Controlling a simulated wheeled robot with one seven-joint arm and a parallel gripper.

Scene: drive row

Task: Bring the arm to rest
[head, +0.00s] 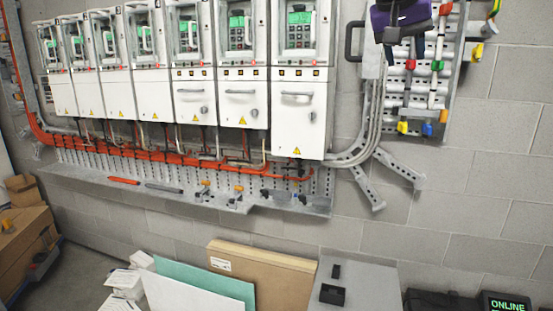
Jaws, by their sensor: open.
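My gripper (404,45), purple and black, shows at the top right of the head view, cut off by the upper edge. Its dark fingers point down and stand apart, with nothing seen between them. It appears in front of the right end of the drive row and the rack on the wall; the distance to them cannot be told. The rest of the arm is out of view.
White drive cabinets (297,115) with green displays line the wall. Orange cables (150,153) run below them above a grey ledge (160,195). A rack (437,70) hangs at right. Boards (262,268), a grey surface (372,285) and an ONLINE screen (506,303) stand below.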

